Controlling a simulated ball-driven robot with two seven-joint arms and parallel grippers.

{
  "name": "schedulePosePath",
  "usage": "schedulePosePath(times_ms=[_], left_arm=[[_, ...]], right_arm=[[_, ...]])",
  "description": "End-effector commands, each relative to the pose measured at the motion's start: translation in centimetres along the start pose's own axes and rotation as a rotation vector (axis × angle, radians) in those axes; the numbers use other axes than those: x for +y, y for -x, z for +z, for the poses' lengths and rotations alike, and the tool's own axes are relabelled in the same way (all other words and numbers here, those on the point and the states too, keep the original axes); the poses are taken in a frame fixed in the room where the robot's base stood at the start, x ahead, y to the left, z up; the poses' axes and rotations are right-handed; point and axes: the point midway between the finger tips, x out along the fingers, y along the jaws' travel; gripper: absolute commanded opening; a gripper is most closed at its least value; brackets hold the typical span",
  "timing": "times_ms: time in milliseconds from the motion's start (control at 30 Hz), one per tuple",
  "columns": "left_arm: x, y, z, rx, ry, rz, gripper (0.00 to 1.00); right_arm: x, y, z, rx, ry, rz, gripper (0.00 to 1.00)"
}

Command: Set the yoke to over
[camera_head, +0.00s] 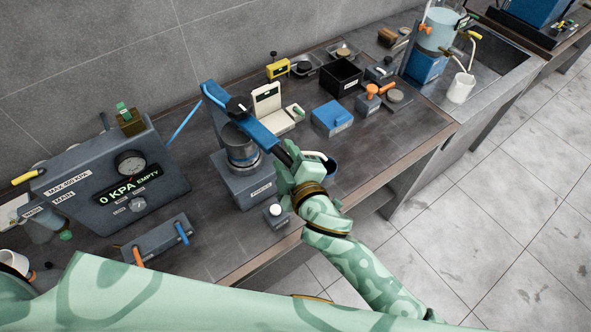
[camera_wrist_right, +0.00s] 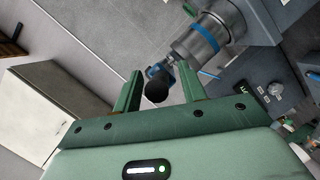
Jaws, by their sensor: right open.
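The yoke (camera_head: 250,129) is a blue bar with a dark end handle. In the head view it crosses over a metal cylinder (camera_head: 241,155) on a grey block (camera_head: 238,188). My right gripper (camera_head: 287,168) is at the handle end of the bar. In the right wrist view the dark round handle end (camera_wrist_right: 157,88) shows between the two open fingers of my right gripper (camera_wrist_right: 161,92); I cannot tell whether they touch it. The cylinder (camera_wrist_right: 203,42) is beyond, with a blue band. My left gripper is out of view.
A gauge panel (camera_head: 106,178) reading "0 KPA EMPTY" stands on the left. A small block with a white button (camera_head: 276,211) sits close to my right gripper. A blue box (camera_head: 332,117), a cream device (camera_head: 270,111) and a black bin (camera_head: 341,76) stand behind. The bench front right is bare.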

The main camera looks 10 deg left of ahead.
Motion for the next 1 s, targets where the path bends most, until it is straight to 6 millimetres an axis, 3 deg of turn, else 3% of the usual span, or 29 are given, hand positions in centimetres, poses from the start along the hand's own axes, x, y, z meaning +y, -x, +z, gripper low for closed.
schedulePosePath(times_ms=[167,333,600,800,1000], left_arm=[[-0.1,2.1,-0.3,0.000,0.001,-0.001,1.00],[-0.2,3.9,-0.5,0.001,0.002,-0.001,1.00],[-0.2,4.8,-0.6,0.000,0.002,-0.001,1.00],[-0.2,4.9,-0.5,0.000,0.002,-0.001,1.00],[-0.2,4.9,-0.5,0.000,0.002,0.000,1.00]], right_arm=[[0.3,3.3,-0.2,-0.002,-0.002,-0.003,0.41],[0.3,8.1,-0.3,-0.002,-0.003,-0.004,0.41],[0.0,14.0,-0.2,0.000,-0.002,-0.003,0.41],[0.0,15.7,-0.2,0.001,0.000,-0.001,0.41],[0.0,15.8,-0.2,0.002,0.000,0.000,0.41]])
